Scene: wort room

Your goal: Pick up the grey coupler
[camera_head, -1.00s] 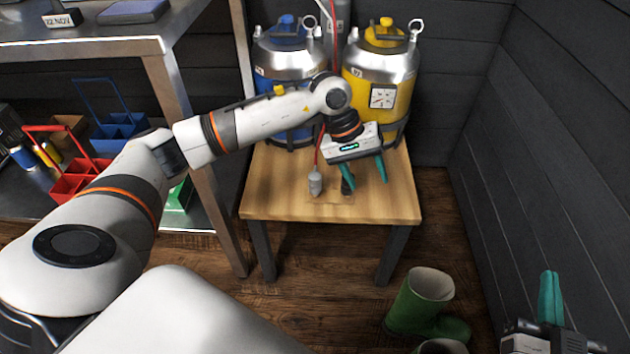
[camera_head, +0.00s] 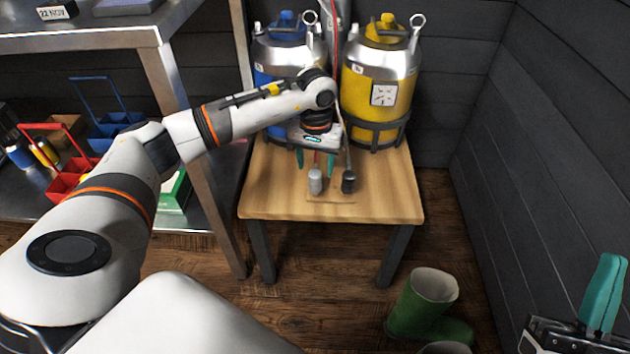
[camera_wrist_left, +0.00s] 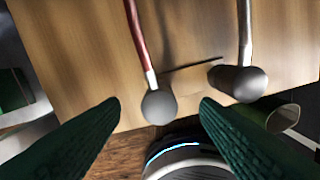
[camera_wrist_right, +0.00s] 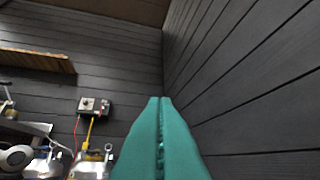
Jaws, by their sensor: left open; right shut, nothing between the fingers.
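The grey coupler (camera_head: 315,181) is the lighter of two couplers near the front of the small wooden table, on the end of a red hose. In the left wrist view the grey coupler (camera_wrist_left: 158,106) appears in the gap between the fingertips. My left gripper (camera_head: 316,160) is open, its fingers pointing down just behind and above the grey coupler; I see no grip on it. A darker coupler (camera_head: 348,181) on a grey hose stands to the right. My right gripper (camera_head: 604,292) is shut and empty at the lower right, away from the table.
The couplers stand by a thin board (camera_head: 330,197) on the table (camera_head: 388,190). A blue keg (camera_head: 270,62) and a yellow keg (camera_head: 362,92) stand at the table's back. Green boots (camera_head: 424,298) are on the floor. A steel shelf (camera_head: 200,175) is at left, a dark wall (camera_head: 540,150) at right.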

